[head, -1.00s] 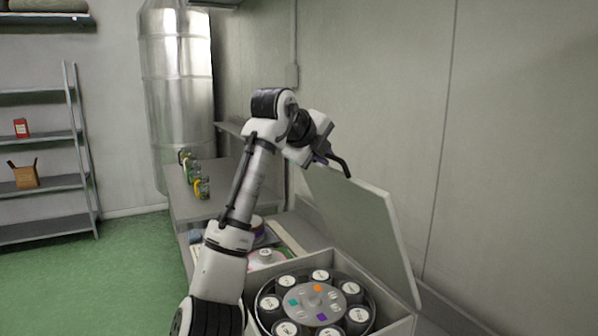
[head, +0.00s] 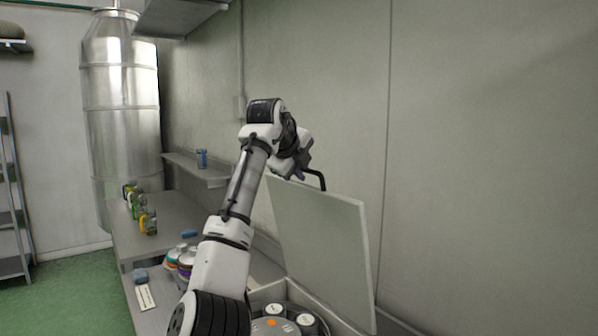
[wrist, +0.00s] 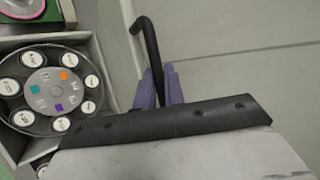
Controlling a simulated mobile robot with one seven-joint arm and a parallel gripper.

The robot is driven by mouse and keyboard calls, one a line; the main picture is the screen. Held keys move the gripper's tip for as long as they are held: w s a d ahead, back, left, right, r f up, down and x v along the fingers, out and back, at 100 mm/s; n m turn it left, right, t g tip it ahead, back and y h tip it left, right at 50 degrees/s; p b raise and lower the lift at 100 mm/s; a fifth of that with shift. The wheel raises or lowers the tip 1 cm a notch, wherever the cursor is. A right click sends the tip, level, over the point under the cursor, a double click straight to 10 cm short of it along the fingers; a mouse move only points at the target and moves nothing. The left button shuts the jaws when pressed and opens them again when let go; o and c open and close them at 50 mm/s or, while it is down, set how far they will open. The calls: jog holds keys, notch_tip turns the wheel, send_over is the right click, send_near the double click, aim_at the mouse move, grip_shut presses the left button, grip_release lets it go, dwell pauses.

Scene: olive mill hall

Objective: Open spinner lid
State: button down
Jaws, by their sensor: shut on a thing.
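The spinner lid (head: 322,240) is a pale flat panel standing raised, close to upright, at the back of the open spinner box. Its black bent handle (head: 320,177) is at the top edge. My gripper (head: 300,175) is shut on this handle. In the wrist view, the purple fingers (wrist: 163,86) close around the black handle (wrist: 151,42). The spinner's round rotor (wrist: 45,90) shows uncovered in the wrist view, with several white-capped pots around a grey hub with coloured squares. In the head view, only part of the rotor (head: 272,324) shows at the bottom edge.
A grey wall (head: 460,150) is close behind the lid. A bench (head: 165,228) with small bottles (head: 148,221) and stacked coloured dishes (head: 182,262) runs left of my arm. A wall shelf (head: 200,172) holds a blue can (head: 202,158). A metal tank (head: 121,110) stands behind.

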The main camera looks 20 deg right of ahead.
jog(key=shift+f, duration=0.1)
jog(key=c, duration=1.5)
grip_release()
jog(key=shift+s+a, duration=0.1)
